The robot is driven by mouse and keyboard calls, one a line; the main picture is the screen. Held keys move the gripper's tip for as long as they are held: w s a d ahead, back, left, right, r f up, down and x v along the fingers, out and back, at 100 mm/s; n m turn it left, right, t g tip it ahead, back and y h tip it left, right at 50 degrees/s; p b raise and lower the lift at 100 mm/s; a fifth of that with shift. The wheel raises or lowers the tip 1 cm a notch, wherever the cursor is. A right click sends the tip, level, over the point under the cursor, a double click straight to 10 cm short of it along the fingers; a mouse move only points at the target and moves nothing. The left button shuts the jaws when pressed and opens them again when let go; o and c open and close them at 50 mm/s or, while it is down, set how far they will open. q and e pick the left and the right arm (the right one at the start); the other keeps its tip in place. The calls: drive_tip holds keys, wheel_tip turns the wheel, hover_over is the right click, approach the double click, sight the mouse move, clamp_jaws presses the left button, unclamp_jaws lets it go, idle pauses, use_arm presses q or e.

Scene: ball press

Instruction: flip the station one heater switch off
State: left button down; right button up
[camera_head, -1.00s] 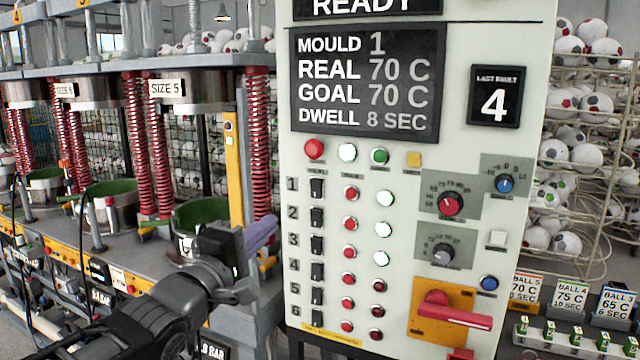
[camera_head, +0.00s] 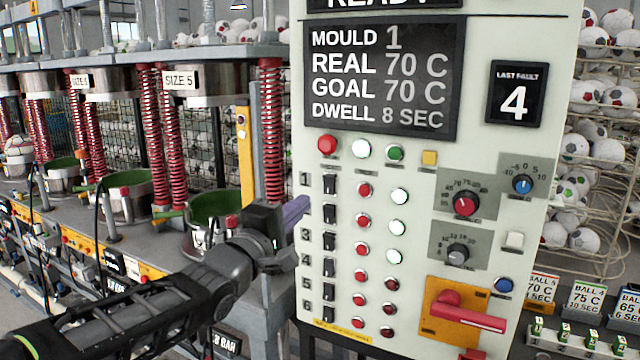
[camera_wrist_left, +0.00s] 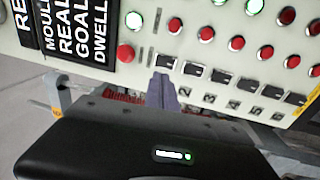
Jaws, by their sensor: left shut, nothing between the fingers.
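The heater switch for station one (camera_head: 330,184) is a small black rocker at the top of the numbered switch column on the white control panel (camera_head: 470,130). It also shows in the left wrist view (camera_wrist_left: 166,62), at the near end of the switch row. My left gripper (camera_head: 298,211) is shut and empty, its purple fingertips at the panel's left edge beside switches one and two. In the left wrist view the fingertips (camera_wrist_left: 162,88) lie just under the station one switch; I cannot tell whether they touch it. My right gripper is not in view.
Several more black switches sit below, with red and white lamps (camera_head: 399,196) beside them. Dials (camera_head: 465,203) and a red handle (camera_head: 468,317) are on the panel's right. The press (camera_head: 205,215) with red springs stands left. A ball rack (camera_head: 600,150) stands behind right.

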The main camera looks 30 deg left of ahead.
sight(328, 180)
use_arm(q)
drive_tip(key=w+p, duration=0.1)
drive_tip(key=w, duration=0.4)
drive_tip(key=w+r+p, duration=0.1)
drive_tip(key=w, duration=0.2)
drive_tip(key=shift+w+p, duration=0.2)
drive_tip(key=shift+p, duration=0.1)
drive_tip(key=shift+w+r, duration=0.15)
drive_tip(key=shift+r, duration=0.05)
